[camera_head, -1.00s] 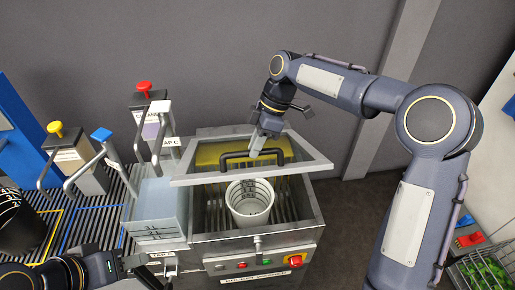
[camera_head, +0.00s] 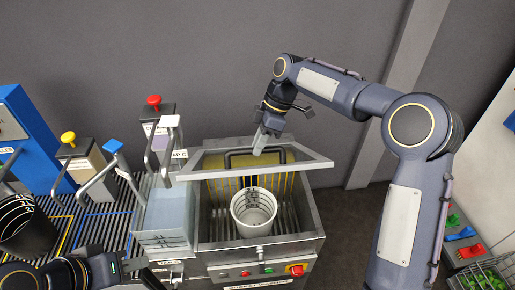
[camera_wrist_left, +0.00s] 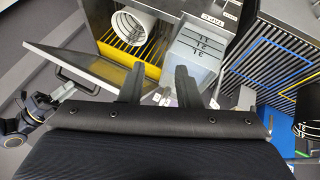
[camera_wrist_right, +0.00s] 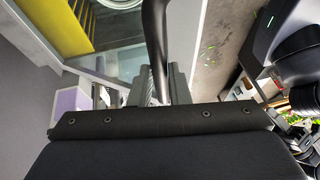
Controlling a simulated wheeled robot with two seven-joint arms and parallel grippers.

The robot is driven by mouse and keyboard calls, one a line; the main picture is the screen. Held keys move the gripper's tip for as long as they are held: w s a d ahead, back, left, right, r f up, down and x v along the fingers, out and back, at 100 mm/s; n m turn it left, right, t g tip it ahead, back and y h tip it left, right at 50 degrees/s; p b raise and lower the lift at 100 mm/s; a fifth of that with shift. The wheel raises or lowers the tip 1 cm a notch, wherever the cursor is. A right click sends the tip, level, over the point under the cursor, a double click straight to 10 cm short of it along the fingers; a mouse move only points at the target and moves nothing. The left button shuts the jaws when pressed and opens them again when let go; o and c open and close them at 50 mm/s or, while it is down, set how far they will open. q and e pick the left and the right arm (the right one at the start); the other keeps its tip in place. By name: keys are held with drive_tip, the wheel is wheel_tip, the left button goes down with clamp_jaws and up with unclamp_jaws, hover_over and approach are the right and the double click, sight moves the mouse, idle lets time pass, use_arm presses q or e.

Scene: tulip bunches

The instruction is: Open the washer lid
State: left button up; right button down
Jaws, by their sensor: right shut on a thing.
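The washer (camera_head: 260,250) is a grey metal box at the centre of the head view. Its framed glass lid (camera_head: 310,165) is raised and tilted, hinged at the back, with the basin showing below its front edge. My right gripper (camera_head: 262,142) is shut on the lid's black handle (camera_head: 240,160); the handle also runs between its fingers in the right wrist view (camera_wrist_right: 157,40). My left gripper (camera_head: 140,272) is at the lower left, its two fingers apart and empty in the left wrist view (camera_wrist_left: 158,78). The lid (camera_wrist_left: 95,72) shows there too.
A white cup (camera_head: 254,212) stands inside the washer basin. A translucent water tank (camera_head: 166,215) adjoins the washer's left side. Taps with red (camera_head: 153,100), yellow (camera_head: 68,138) and blue (camera_head: 114,146) knobs stand at left, beside a black bucket (camera_head: 25,228). A wire basket (camera_head: 480,278) is at lower right.

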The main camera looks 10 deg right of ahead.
use_arm(q)
drive_tip(key=shift+w+d+f+g+h, duration=0.15)
drive_tip(key=shift+d+f+g+h, duration=0.2)
drive_tip(key=shift+g, duration=0.25)
drive_tip(key=c, duration=0.5)
drive_tip(key=d+f+n+g+h, duration=0.1)
drive_tip(key=d+g, duration=0.1)
drive_tip(key=w+d+f+n+g+h, duration=0.1)
drive_tip(key=d, duration=0.1)
drive_tip(key=w+d+f+n+g+h, duration=0.1)
drive_tip(key=g+h, duration=0.1)
drive_tip(key=shift+w+d+f+n+g, duration=0.1)
drive_tip(key=shift+d+f+n+g, duration=0.2)
drive_tip(key=shift+d+f+n, duration=0.1)
clamp_jaws()
drive_tip(key=w+d+f+n+t+h, duration=0.5)
drive_tip(key=w+f+n+t+h, duration=0.15)
drive_tip(key=n, duration=0.75)
drive_tip(key=w+d+f+n+t+h, duration=0.5)
drive_tip(key=w+f+n+t+h, duration=0.15)
drive_tip(key=n, duration=0.65)
drive_tip(key=w+d+r, duration=0.6)
drive_tip(key=d+r, duration=0.1)
drive_tip(key=r, duration=0.2)
drive_tip(key=shift+w+t, duration=0.2)
drive_tip(key=shift+t, duration=0.2)
